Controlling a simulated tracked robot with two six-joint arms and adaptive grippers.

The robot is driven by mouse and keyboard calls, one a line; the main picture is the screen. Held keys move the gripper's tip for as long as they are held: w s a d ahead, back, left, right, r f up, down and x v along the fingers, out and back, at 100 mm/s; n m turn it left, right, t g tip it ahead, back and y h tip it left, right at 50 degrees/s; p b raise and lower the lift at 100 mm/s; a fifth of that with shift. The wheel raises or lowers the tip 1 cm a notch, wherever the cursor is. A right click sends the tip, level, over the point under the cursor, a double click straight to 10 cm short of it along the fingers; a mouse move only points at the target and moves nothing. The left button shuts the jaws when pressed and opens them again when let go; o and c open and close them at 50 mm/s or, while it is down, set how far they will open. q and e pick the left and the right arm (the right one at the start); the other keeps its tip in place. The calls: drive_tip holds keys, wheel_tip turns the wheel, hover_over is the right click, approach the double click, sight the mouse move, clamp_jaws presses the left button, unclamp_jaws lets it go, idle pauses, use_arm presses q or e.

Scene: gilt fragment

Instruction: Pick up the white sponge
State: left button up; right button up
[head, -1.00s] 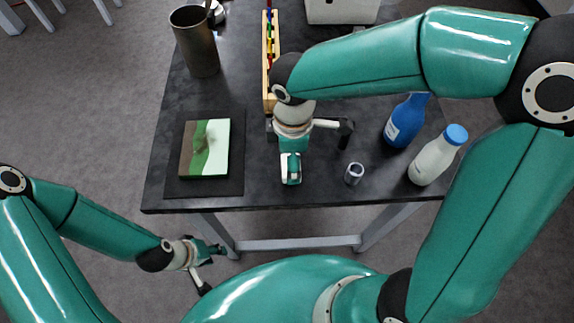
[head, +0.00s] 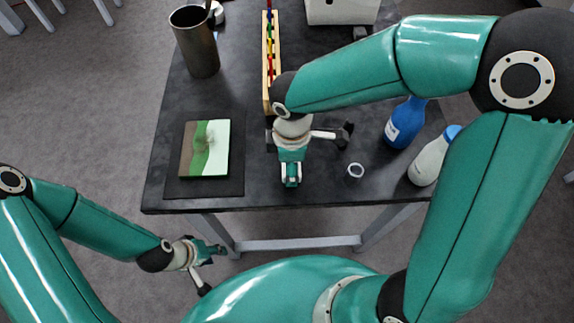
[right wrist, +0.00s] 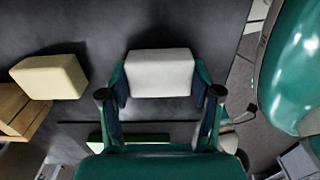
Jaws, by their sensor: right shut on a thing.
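The white sponge (right wrist: 160,73) shows in the right wrist view as a pale block between the two fingertips of my right gripper (right wrist: 160,95), which is shut on it. Dark table surface shows behind the sponge; I cannot tell whether it touches the table. In the head view my right gripper (head: 291,174) points down over the table between the picture board and the small cup, and the sponge is hidden there. My left gripper (head: 213,250) is low at the left, in front of the table's near edge, and its jaw opening is unclear.
A yellow block (right wrist: 48,77) lies left of the sponge, near a wooden piece (right wrist: 20,110). On the table (head: 260,195) are a picture board (head: 205,148), small cup (head: 355,172), blue bottle (head: 405,122), white bottle (head: 428,165), tall cup (head: 196,45) and coloured bead rack (head: 268,70).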

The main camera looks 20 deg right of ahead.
drive_tip(key=shift+r, duration=0.1)
wheel_tip(320, 180, up, 20)
drive_tip(key=p, duration=0.1)
idle(0.4)
